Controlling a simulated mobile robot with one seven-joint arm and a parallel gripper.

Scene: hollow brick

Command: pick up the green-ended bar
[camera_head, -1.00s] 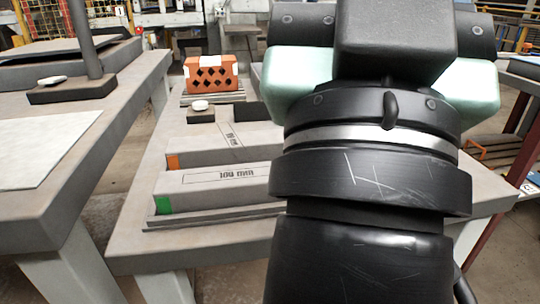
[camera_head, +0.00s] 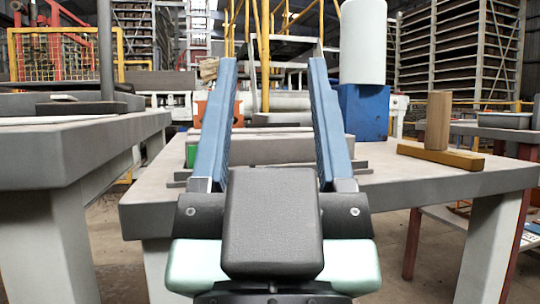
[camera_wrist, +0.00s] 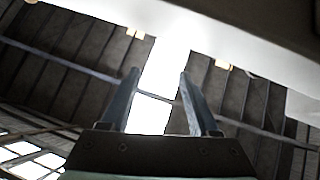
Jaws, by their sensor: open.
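The green-ended bar (camera_head: 280,150) lies on the grey table in the head view, a long grey block with its green end (camera_head: 191,155) at the left. My gripper (camera_head: 272,65) stands in front of it, and its blue fingers hide parts of the bar. The fingers are spread apart, point up and away, and hold nothing. In the wrist view, my gripper (camera_wrist: 160,72) also shows two separate fingers with only roof and skylight beyond them. The orange-ended bar seen earlier cannot be made out now.
A wooden cylinder (camera_head: 438,120) stands on a yellow-brown base (camera_head: 440,155) there. An orange brick (camera_head: 199,110) and a blue block (camera_head: 362,112) under a white cylinder (camera_head: 363,42) are farther back. Another table (camera_head: 60,150) is at the left.

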